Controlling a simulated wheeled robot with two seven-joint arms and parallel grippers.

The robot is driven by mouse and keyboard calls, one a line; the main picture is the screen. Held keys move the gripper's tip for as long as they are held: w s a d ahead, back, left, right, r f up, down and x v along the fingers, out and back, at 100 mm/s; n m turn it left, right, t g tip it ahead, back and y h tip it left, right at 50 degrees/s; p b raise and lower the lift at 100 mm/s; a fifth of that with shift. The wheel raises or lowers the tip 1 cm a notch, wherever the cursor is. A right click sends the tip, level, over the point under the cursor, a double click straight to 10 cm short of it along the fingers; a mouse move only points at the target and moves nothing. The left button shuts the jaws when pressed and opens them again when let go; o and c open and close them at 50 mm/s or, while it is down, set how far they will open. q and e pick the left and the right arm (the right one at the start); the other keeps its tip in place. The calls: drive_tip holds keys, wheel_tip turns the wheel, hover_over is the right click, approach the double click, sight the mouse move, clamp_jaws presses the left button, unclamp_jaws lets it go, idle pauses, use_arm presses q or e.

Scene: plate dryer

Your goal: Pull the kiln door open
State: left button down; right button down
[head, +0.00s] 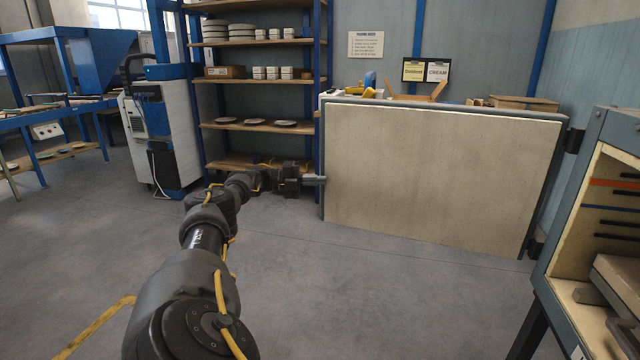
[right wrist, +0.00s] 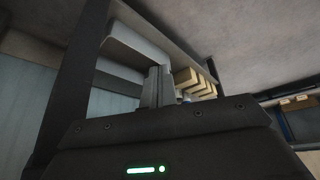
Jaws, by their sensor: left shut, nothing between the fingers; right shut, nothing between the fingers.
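The kiln door (head: 440,175) is a large cream panel with a grey metal rim. It stands swung wide open, out to the left from its hinge side beside the kiln (head: 590,200) at the right edge of the head view. The kiln's front is open and its inside shows. My left arm reaches forward; its gripper (head: 318,180) is shut and empty at the door's free left edge, touching or very close to it. My right gripper (right wrist: 158,86) shows only in the right wrist view, shut and empty, pointing up. No door handle can be made out.
A blue-framed shelf rack (head: 255,80) with plates and cups stands behind my left gripper. A white and blue machine (head: 160,130) stands left of it. The grey floor (head: 370,300) in front of the door is clear.

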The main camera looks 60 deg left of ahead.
use_arm(q)
drive_tip(key=shift+s+a, duration=0.15)
drive_tip(key=shift+s, duration=0.1)
